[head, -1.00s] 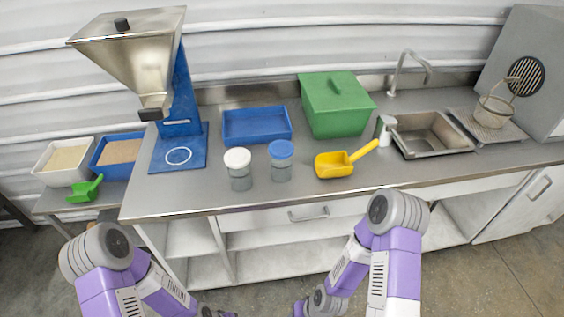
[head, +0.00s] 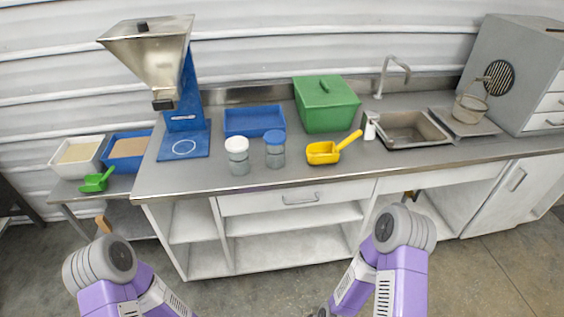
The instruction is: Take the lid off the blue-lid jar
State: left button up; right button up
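The blue-lid jar (head: 275,158) stands upright on the grey counter, with its blue lid (head: 274,137) on top. A similar jar with a white lid (head: 237,154) stands just to its left. My two arms show at the bottom of the head view, in front of and below the counter. Neither gripper shows; both lie outside the picture or are hidden behind the arm links.
A yellow scoop (head: 323,153) lies right of the jars. A blue tray (head: 254,121) and green bin (head: 326,104) stand behind. A hopper (head: 160,60) on a blue stand is at left, a sink (head: 415,131) at right. The counter's front edge (head: 330,178) is clear.

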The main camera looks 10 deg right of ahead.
aim_at(275, 156)
jog(key=z, duration=1.65)
jog(key=i, duration=1.35)
jog(key=u, duration=1.5)
